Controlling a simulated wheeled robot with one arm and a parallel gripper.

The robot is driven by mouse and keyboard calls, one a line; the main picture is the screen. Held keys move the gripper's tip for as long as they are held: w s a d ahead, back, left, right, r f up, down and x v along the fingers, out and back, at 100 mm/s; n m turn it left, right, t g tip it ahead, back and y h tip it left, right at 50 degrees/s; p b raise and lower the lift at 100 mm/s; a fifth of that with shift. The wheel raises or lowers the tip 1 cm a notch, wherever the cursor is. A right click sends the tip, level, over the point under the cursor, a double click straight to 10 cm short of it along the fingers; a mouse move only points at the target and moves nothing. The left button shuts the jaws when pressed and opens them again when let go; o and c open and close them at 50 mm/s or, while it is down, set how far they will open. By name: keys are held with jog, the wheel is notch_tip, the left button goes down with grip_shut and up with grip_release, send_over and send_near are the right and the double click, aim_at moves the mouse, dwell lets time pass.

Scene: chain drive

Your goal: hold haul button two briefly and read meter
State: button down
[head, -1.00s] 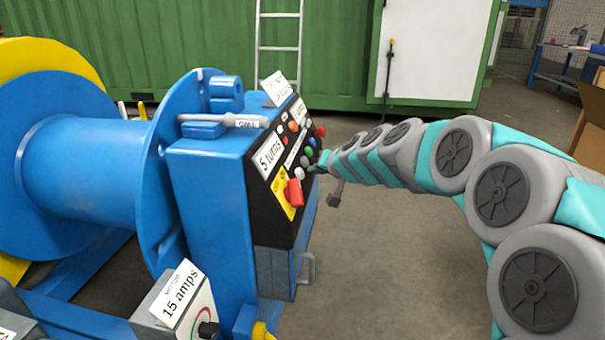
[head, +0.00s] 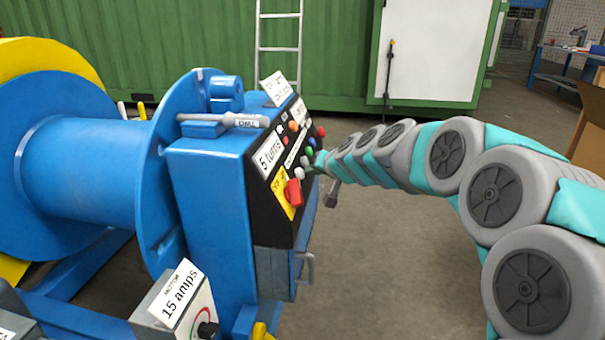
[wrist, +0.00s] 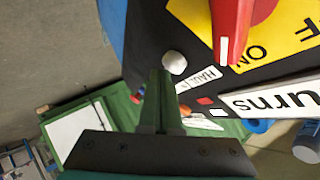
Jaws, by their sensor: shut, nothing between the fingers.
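The black control panel (head: 262,205) on the blue winch carries several coloured round buttons, including a white one (head: 299,174) above the red rotary switch (head: 293,193). My gripper (head: 318,163) is at the panel's right edge, beside the buttons, its tip partly hidden. In the wrist view my gripper (wrist: 160,73) is shut and empty, its tip close beside a white round button (wrist: 174,62) near a label reading "HAU" (wrist: 197,81). I cannot tell whether it touches a button. The meter box (head: 155,318) bears a card (head: 180,292) reading "MOTOR 15 amps"; its dial is only partly seen.
A card (head: 268,155) reading "5 turns" is on the panel. The blue drum (head: 85,165) stands left. A metal handle (head: 307,268) juts out below the panel. Open floor (head: 400,270) lies to the right.

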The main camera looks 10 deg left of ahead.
jog(key=shift+a+f, duration=0.3)
jog(key=shift+a, duration=0.15)
dwell(3.0)
dwell(0.9)
jog(key=shift+d+r, duration=0.45)
jog(key=shift+d, duration=0.4)
jog(key=d, duration=0.1)
jog(key=d+r, duration=0.1)
jog(key=d, duration=0.1)
jog(key=d+r+b, duration=0.1)
jog(key=shift+s+d+r, duration=0.1)
jog(key=shift+d+r, duration=0.05)
jog(key=shift+d, duration=0.1)
